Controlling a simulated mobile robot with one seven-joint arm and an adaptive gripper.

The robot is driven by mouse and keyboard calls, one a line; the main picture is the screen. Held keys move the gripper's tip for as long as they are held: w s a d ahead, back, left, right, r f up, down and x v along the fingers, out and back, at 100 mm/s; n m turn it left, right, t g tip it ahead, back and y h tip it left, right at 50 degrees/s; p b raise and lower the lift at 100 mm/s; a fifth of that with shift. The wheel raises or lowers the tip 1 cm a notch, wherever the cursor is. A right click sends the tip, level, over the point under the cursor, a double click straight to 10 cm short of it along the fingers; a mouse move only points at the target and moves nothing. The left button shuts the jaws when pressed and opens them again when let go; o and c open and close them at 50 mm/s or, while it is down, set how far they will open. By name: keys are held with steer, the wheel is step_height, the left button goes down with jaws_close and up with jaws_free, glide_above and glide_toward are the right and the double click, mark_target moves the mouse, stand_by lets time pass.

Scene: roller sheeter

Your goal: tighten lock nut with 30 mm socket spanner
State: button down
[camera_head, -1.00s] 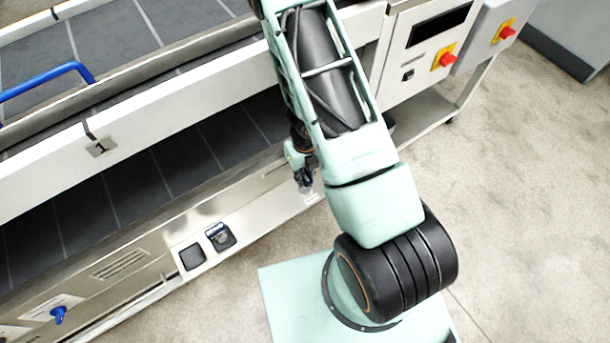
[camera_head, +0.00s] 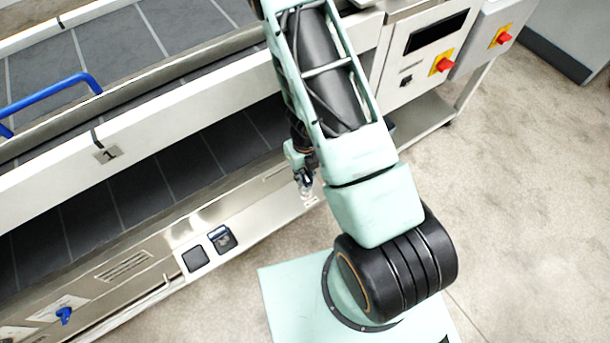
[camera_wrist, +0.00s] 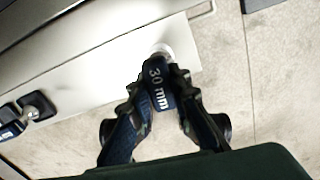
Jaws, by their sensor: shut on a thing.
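My gripper (camera_wrist: 158,90) is shut on the socket spanner (camera_wrist: 160,94), whose dark blue body reads "30 mm" in the wrist view. A pale metal end (camera_wrist: 163,50) projects beyond the fingertips, over the edge of a white machine panel. In the head view my gripper (camera_head: 303,178) hangs beside the lower front of the machine, with the spanner's pale end (camera_head: 307,192) just below it. I cannot make out the lock nut in either view. Whether the spanner touches anything cannot be told.
The roller sheeter (camera_head: 180,108) fills the left and back, with a blue handle (camera_head: 50,88) on top. Red stop buttons (camera_head: 443,64) are at the upper right. Bare floor (camera_head: 530,200) lies to the right.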

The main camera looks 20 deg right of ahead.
steer(key=shift+r+p, duration=2.5)
steer(key=shift+r, duration=0.05)
steer(key=shift+f, duration=0.1)
